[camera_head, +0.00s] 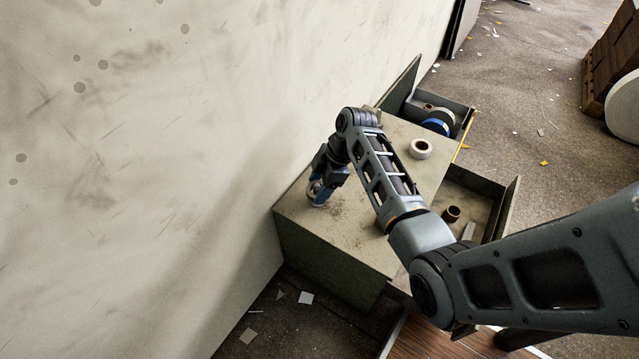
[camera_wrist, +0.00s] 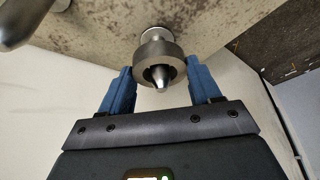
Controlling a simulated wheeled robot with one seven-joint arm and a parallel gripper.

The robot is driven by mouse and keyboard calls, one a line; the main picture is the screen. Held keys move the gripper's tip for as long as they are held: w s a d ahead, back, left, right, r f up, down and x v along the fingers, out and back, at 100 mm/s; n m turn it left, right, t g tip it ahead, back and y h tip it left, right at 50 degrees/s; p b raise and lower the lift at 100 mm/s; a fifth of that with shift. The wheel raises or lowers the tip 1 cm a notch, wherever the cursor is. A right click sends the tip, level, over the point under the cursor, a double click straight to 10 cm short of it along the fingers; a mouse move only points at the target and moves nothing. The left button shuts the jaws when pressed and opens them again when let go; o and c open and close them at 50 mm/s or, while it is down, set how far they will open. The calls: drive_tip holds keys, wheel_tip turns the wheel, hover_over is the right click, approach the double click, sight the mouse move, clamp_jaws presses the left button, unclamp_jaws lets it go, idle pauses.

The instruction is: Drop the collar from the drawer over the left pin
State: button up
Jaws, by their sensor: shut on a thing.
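A grey metal collar (camera_wrist: 149,49) sits between the two blue fingers of my gripper (camera_wrist: 160,72) in the wrist view. The conical tip of a metal pin (camera_wrist: 160,76) shows through the collar's bore, so the collar is around this pin. My gripper is shut on the collar. In the head view my gripper (camera_head: 318,190) is low over the left end of the cabinet top (camera_head: 345,235); the pin there is mostly hidden. A second metal pin (camera_wrist: 22,20) shows at the upper left of the wrist view. An open drawer (camera_head: 490,190) is at the cabinet's right.
A brown ring (camera_head: 452,213) and a flat grey piece (camera_head: 468,231) lie in the drawer. A pale wall (camera_head: 150,180) runs close along the left. Another open drawer (camera_head: 462,108) lies behind.

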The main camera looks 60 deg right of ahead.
drive_tip(key=o, duration=1.3)
drive_tip(key=p+v, duration=0.2)
drive_tip(key=v, duration=0.6)
drive_tip(key=shift+w+a, duration=0.1)
